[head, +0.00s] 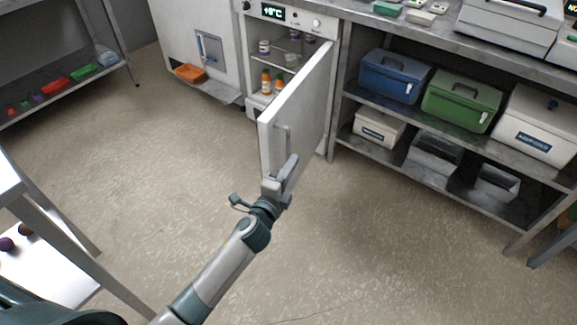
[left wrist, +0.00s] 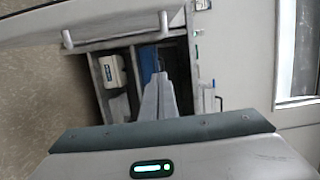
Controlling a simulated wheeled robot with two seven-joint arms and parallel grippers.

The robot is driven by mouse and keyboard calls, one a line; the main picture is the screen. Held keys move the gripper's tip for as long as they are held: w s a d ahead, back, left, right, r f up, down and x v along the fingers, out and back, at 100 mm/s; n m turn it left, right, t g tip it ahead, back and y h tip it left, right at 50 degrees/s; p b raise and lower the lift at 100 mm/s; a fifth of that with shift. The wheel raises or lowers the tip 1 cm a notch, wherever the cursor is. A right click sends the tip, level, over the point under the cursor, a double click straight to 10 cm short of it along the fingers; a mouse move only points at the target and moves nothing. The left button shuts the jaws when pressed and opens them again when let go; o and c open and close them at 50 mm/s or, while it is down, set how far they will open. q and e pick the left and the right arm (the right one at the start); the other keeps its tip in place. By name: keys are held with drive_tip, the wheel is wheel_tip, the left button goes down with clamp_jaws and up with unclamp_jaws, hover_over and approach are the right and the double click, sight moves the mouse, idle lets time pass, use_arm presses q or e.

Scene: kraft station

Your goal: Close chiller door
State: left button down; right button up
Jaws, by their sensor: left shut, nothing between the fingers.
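The chiller (head: 253,60) stands under the counter, with a lit temperature display. Its white door (head: 305,105) is swung wide open toward me, and bottles and jars show on the shelves inside. The door has a grey bar handle (head: 284,147) on its outer face. My left gripper (head: 290,168) is at the door's near lower edge, close to the handle. Its fingers are shut and hold nothing. I cannot tell whether they touch the door. In the left wrist view the door (left wrist: 80,18) with its handle spans the top, beyond the shut fingers (left wrist: 158,98). My right gripper is not in view.
Right of the door, a metal shelf holds a blue box (head: 393,76), a green box (head: 461,100) and white boxes (head: 538,124). An orange tray (head: 190,73) sits at a dispenser left of the chiller. The floor (head: 150,165) around the door is clear.

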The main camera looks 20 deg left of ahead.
sight(289, 142)
use_arm(q)
drive_tip(key=w+a, duration=0.3)
drive_tip(key=w, duration=0.5)
drive_tip(key=shift+w, duration=0.3)
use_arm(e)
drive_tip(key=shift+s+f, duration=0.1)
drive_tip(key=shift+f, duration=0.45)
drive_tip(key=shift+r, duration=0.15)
